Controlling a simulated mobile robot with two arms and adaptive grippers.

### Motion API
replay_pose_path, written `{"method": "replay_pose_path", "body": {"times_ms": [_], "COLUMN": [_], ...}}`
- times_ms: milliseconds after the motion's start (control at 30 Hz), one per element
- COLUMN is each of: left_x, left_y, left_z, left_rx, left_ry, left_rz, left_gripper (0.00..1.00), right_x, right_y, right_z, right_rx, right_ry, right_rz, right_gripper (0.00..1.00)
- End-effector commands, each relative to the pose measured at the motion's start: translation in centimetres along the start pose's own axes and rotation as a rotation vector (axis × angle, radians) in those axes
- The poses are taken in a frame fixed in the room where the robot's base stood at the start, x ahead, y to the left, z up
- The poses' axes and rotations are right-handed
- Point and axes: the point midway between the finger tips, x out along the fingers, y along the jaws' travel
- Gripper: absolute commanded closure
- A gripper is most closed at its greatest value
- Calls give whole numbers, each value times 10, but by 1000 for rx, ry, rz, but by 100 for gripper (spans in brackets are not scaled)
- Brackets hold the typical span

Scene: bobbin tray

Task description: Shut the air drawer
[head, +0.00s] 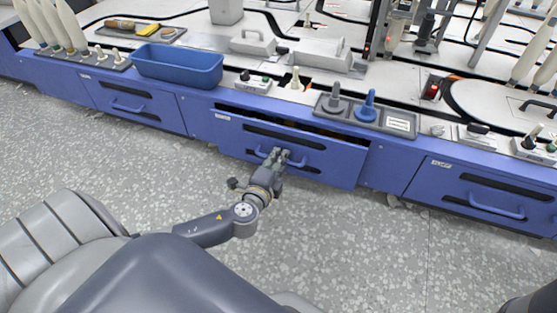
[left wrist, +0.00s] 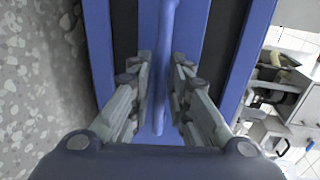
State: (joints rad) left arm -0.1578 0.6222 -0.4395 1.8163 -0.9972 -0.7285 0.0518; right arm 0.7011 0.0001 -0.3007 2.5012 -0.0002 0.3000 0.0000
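The air drawer (head: 232,136) is the middle blue drawer under the worktop. It stands partly open: its front juts out past the neighbouring fronts, and a dark gap shows above it. Its blue bar handle (head: 312,143) runs across the front. My right gripper is not in view.
Closed-looking blue drawers flank it on the left (head: 120,93) and right (head: 458,178). On the worktop edge above are a grey tray (head: 340,116) with dark and blue pieces and a blue bin (head: 178,66). The speckled floor (head: 350,240) in front is clear.

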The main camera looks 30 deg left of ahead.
Motion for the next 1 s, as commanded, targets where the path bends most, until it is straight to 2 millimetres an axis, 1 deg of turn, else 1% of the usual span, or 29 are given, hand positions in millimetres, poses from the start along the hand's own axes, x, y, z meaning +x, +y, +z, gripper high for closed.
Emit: {"method": "replay_pose_path", "body": {"times_ms": [33,67,100,133,367,500,633,933,967,1000], "left_x": [0,0,0,0,2,22,36,38,38,38], "left_y": [0,0,0,0,0,-5,-7,-7,-8,-8], "left_z": [0,0,0,0,0,0,0,1,1,1], "left_rx": [0,0,0,0,0,0,-2,0,0,0], "left_ry": [0,0,0,0,-1,-3,-2,-1,-1,-1], "left_rz": [0,0,0,0,0,-1,0,0,0,-1], "left_gripper": [82,85,94,100,100,100,100,100,86,82], "right_x": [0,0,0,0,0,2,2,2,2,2], "right_y": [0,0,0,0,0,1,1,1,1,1], "right_z": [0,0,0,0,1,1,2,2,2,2], "right_rx": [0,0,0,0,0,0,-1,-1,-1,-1], "right_ry": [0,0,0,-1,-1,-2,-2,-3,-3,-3], "right_rz": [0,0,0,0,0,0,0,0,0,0], "right_gripper": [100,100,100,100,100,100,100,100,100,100]}}
